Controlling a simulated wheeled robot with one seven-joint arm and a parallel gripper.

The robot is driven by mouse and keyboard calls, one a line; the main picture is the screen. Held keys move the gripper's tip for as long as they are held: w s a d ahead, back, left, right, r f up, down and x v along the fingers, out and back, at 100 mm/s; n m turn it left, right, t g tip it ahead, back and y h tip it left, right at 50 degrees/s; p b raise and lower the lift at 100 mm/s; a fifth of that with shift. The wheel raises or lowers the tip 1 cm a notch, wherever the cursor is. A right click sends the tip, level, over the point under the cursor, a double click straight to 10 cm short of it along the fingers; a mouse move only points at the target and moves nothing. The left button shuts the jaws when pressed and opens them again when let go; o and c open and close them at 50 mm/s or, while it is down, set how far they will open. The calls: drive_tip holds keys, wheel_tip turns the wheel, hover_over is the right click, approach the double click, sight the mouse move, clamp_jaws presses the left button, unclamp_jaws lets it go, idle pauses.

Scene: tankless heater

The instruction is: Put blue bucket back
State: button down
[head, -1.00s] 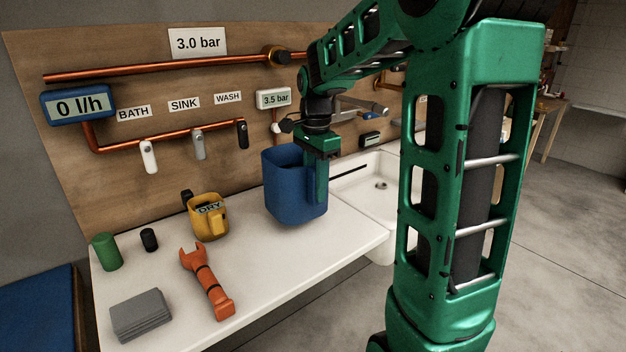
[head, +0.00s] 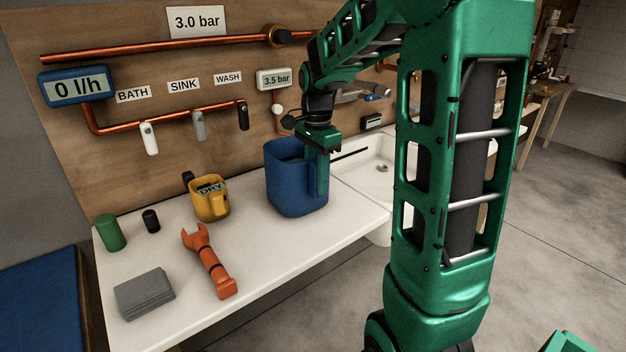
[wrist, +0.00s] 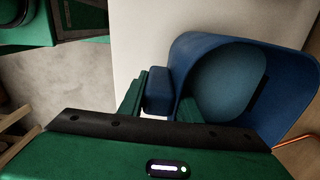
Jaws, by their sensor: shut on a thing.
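The blue bucket (head: 290,185) is upright at the right part of the white counter, beside the sink. From the head view I cannot tell whether its base touches the counter. My gripper (head: 320,175) points down at the bucket's right front side and is shut on it. In the wrist view, the gripper fingers (wrist: 146,92) close on a blue block-like part of the bucket, likely its handle. The bucket's open mouth and inside (wrist: 228,85) show to the right there, with darker blue within.
The white counter (head: 265,245) holds a yellow jug marked DRY (head: 209,200), an orange wrench (head: 209,262), grey pads (head: 144,293), a green cylinder (head: 110,233) and a black one (head: 151,220). The sink (head: 375,175) is right. Copper pipes and taps (head: 150,138) line the backboard.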

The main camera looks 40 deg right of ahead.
sight(316, 161)
drive_tip(key=shift+f, duration=0.4)
drive_tip(key=c, duration=1.2)
unclamp_jaws()
wheel_tip(316, 161, up, 11)
drive_tip(key=shift+f, duration=0.2)
